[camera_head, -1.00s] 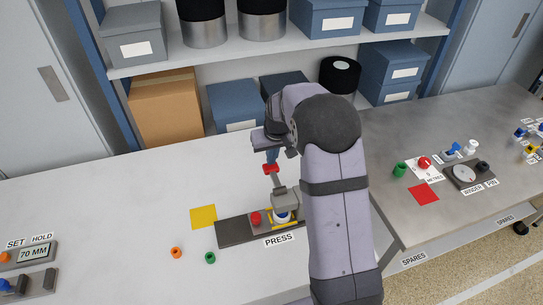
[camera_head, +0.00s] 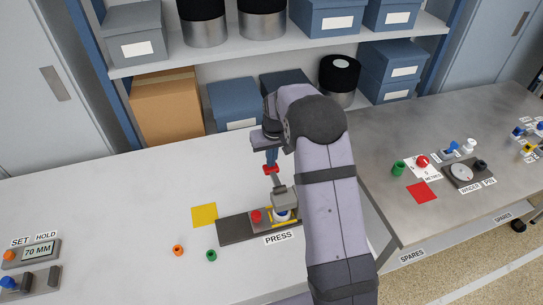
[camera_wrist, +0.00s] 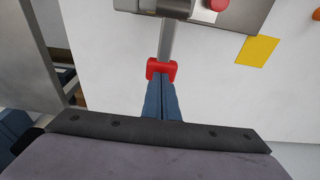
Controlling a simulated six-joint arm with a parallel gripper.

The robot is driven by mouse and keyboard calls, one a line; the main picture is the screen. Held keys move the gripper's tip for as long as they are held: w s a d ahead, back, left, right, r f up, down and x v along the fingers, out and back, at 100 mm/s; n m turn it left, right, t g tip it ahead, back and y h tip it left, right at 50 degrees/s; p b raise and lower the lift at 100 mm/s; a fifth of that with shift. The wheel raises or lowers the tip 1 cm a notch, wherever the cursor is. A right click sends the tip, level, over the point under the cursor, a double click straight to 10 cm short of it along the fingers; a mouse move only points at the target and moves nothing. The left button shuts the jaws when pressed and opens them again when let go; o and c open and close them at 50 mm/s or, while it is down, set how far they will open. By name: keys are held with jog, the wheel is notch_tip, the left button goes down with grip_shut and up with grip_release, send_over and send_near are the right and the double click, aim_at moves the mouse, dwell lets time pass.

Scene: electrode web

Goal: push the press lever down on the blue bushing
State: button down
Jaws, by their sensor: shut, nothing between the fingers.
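The press (camera_head: 236,229) is a dark base on the white table, marked PRESS, with a grey head (camera_head: 284,197) above it. Its lever has a grey bar and a red grip (camera_head: 271,169); the grip also shows in the wrist view (camera_wrist: 162,69). My gripper (camera_head: 271,158) is shut and empty, its blue fingers pointing down at the red grip. In the wrist view the fingertips (camera_wrist: 161,82) appear at the grip; I cannot tell whether they touch. A blue part, probably the bushing (camera_head: 281,213), shows under the head, mostly hidden.
A red button (camera_head: 256,215) sits on the press base. A yellow square (camera_head: 204,214), an orange ring (camera_head: 178,250) and a green ring (camera_head: 211,255) lie to the left. A SET/HOLD box (camera_head: 35,251) stands at far left. Shelves with boxes (camera_head: 234,107) rise behind.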

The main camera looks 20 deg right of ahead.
aim_at(271, 171)
jog(key=shift+w+f+g+p, duration=0.3)
jog(key=shift+f+g+p, duration=0.15)
jog(key=shift+f+g, duration=0.5)
notch_tip(271, 171, down, 3)
jog(key=b, duration=0.2)
jog(key=shift+w+f+b, duration=0.1)
jog(key=shift+f+b, duration=0.05)
jog(key=shift+b, duration=0.15)
jog(key=shift+f+b, duration=0.6)
jog(key=shift+f, duration=0.1)
jog(key=shift+s, duration=0.2)
jog(key=shift+w, duration=0.1)
jog(key=w+r+p, duration=0.3)
jog(key=w+r, duration=0.3)
jog(key=r, duration=0.6)
jog(key=shift+w+p, duration=0.2)
jog(key=shift+p, duration=0.1)
jog(key=shift+r, duration=0.3)
